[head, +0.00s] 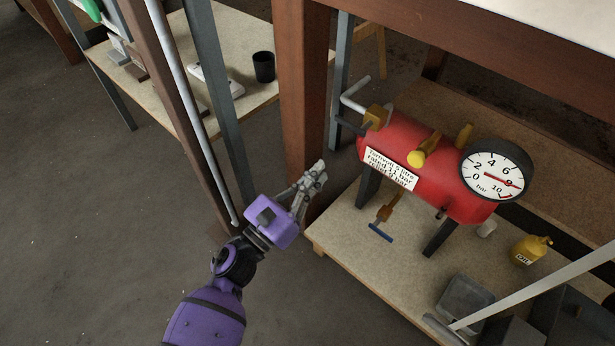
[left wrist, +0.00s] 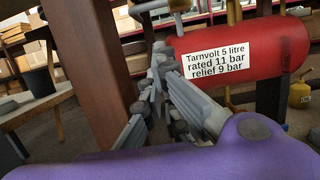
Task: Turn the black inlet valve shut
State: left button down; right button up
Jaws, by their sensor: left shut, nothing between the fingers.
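A red air tank (head: 440,172) stands on dark legs on a low board, with a label reading Tarnvolt 5 litre, rated 11 bar, relief 9 bar. At its left end is a brass valve body (head: 376,117) with a black lever (head: 350,125) sticking out to the left and a grey pipe above it. My left gripper (head: 318,172) is shut and empty, below and left of the lever and apart from it. In the left wrist view its fingers (left wrist: 160,62) show in front of the tank's left end; I cannot make out the black lever there. My right gripper is not in view.
A brown post (head: 303,95) stands close behind my left gripper. The tank also carries a dial gauge (head: 495,170), a yellow fitting (head: 417,158) and a blue-handled valve (head: 381,232) underneath. A yellow oil can (head: 531,250) stands at right. Floor at lower left is clear.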

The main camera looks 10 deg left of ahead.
pick_arm(q)
jog(key=w+d+r+p, duration=0.3)
jog(key=w+r+p, duration=0.1)
jog(key=r+p, duration=0.1)
jog(key=shift+w+r, duration=0.2)
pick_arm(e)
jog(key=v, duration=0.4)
pick_arm(q)
jog(key=shift+d, duration=0.1)
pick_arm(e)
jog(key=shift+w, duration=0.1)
